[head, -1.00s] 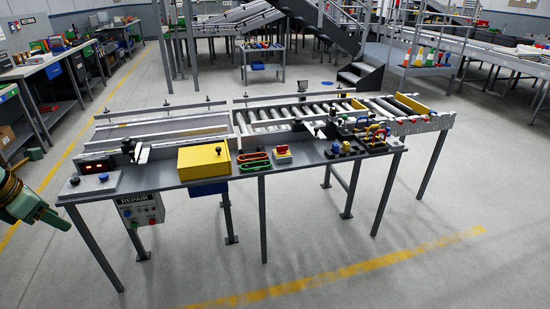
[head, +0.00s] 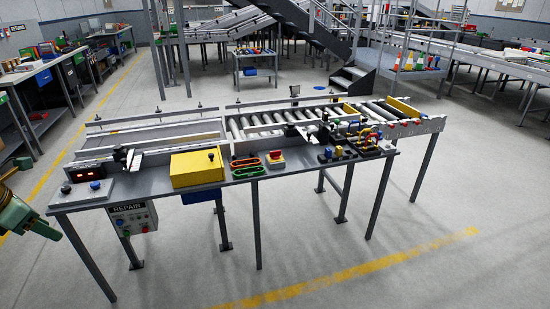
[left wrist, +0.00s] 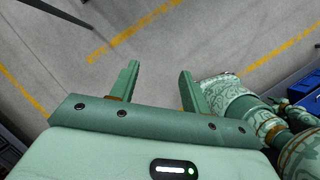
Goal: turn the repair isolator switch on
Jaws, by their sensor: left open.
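A grey control box labelled REPAIR (head: 133,216) hangs under the left end of the workbench in the head view. It carries small red and blue controls; which way its isolator switch points is too small to tell. My left gripper is at the left edge of the head view (head: 30,220), partly cut off, to the left of the box and clear of it. In the left wrist view its two green fingers (left wrist: 159,80) stand apart with nothing between them, above bare floor. My right gripper is not in view.
The workbench (head: 132,186) holds a yellow box (head: 198,168), a red button box (head: 275,159), a red-lit display (head: 84,175) and a roller conveyor behind. Its legs (head: 88,261) stand near the repair box. The floor in front is clear.

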